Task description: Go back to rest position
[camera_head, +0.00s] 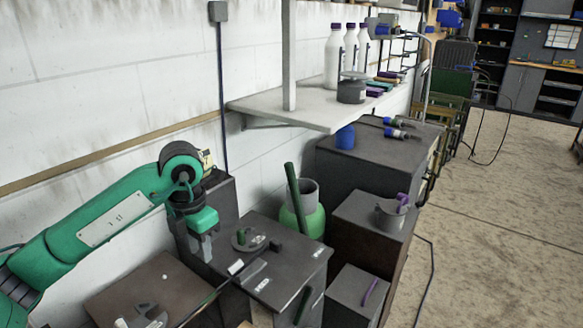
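My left arm comes in from the left, green with grey joints. My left gripper (206,252) points down beside the wall, over the left edge of the dark bench block (285,262). Its fingers are small and dark here, and I cannot tell whether they are apart or together. I see nothing clearly held in it. My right gripper is not in view.
Small parts and a round grey piece (249,240) lie on the block. A green container (302,222) stands behind it. A grey cup (390,215) sits on a box to the right. A white shelf (300,108) holds bottles (333,55). Open floor (490,220) lies right.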

